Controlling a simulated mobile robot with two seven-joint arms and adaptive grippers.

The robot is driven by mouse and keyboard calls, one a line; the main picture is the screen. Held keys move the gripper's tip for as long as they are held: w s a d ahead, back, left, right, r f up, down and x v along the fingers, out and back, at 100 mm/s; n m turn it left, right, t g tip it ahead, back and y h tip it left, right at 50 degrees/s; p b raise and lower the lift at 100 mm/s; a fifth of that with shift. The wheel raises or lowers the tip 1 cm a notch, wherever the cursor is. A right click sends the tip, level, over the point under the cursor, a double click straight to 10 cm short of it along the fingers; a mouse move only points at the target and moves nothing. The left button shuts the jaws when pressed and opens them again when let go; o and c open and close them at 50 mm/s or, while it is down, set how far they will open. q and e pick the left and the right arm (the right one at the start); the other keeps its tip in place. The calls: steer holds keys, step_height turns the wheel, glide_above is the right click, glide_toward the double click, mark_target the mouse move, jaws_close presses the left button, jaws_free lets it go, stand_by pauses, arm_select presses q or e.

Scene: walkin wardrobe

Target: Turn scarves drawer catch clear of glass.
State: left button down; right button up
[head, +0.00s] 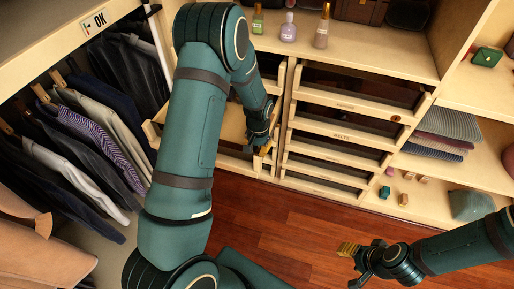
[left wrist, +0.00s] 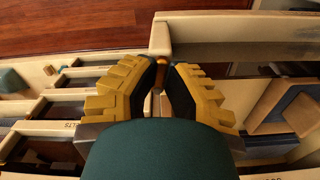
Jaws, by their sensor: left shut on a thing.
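My left gripper (head: 265,148) is at the front of the drawer stacks, by the post between the left and middle columns. In the left wrist view my left gripper (left wrist: 160,78) has its yellow-padded fingers closed on a small brown catch (left wrist: 157,76) at the end of a cream drawer edge (left wrist: 160,40). Most of the catch is hidden between the fingertips. A dark glassy panel (left wrist: 245,30) lies beside it; I cannot tell whether the catch overlaps it. No scarves label is readable. My right gripper (head: 356,262) is open and empty above the floor at lower right.
The middle drawer column (head: 340,135) has several glass-topped drawers, one labelled BELTS. Hanging clothes (head: 100,125) fill the left. Bottles (head: 289,27) stand on the counter above the drawers. Folded knits (head: 440,130) and small boxes lie on right shelves. The wooden floor (head: 290,225) is clear.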

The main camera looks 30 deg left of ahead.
arm_select(q)
steer(key=shift+d+n, duration=0.2)
steer(key=shift+n, duration=0.9)
steer(key=c, duration=1)
jaws_free()
steer(key=shift+r, duration=0.1)
steer(key=shift+r, duration=0.35)
step_height(320, 180, up, 11)
